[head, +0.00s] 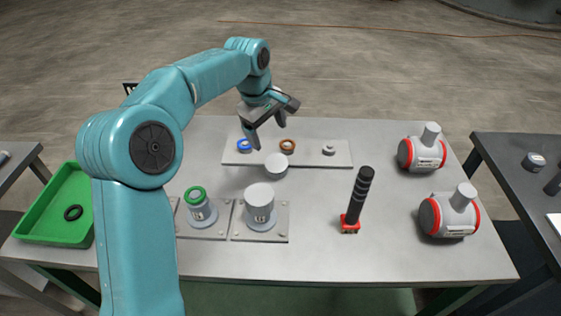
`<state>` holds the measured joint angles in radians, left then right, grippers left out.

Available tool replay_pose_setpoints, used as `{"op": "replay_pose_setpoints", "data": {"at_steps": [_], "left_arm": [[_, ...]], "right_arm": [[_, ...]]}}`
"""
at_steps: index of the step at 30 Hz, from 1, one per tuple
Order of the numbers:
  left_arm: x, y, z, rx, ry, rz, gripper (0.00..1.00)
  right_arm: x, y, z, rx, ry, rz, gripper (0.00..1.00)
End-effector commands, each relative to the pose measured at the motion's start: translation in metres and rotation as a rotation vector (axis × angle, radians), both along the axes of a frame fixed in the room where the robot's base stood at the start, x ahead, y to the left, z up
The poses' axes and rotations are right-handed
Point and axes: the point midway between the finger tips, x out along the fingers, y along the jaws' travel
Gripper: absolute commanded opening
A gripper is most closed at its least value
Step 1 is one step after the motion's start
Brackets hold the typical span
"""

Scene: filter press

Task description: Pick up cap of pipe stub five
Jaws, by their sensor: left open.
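My left gripper (268,134) is open and empty, its fingers pointing down over the back middle of the table. A small whitish round cap-like piece (276,166) is just below and in front of the fingers, apart from them, at the front edge of a grey strip. A pipe stub with a wide white top (260,203) stands upright on a grey plate in front. I cannot read the numbers on the stubs. My right gripper is not in view.
The grey strip (315,154) carries a blue ring (244,146), an orange-brown ring (287,146) and a small grey piece (328,149). A black rod on a red base (357,200) stands upright. Two red-rimmed valve bodies (422,150) are right. A green tray (52,215) is left.

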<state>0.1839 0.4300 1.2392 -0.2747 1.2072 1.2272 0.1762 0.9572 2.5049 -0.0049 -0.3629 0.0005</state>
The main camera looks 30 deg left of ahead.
Motion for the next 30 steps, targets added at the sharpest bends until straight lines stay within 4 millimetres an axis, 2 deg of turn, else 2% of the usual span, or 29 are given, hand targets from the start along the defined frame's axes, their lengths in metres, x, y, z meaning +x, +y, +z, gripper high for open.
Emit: {"op": "replay_pose_setpoints", "data": {"at_steps": [3, 10, 19, 25, 30], "left_arm": [[0.002, -0.001, -0.03, -0.002, 0.008, 0.0, 0.83], [0.011, -0.004, -0.078, -0.002, 0.005, -0.001, 0.83], [0.021, -0.006, -0.105, -0.001, 0.004, 0.0, 0.83], [0.032, -0.008, -0.137, -0.001, 0.005, 0.001, 0.83], [0.036, -0.008, -0.147, -0.001, 0.001, 0.001, 0.83]], "right_arm": [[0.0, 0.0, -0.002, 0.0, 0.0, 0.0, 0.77], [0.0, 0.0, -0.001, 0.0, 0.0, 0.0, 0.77], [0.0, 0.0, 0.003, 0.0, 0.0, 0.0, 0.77], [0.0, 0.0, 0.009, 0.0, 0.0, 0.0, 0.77], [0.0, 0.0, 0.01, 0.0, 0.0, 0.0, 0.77]]}}
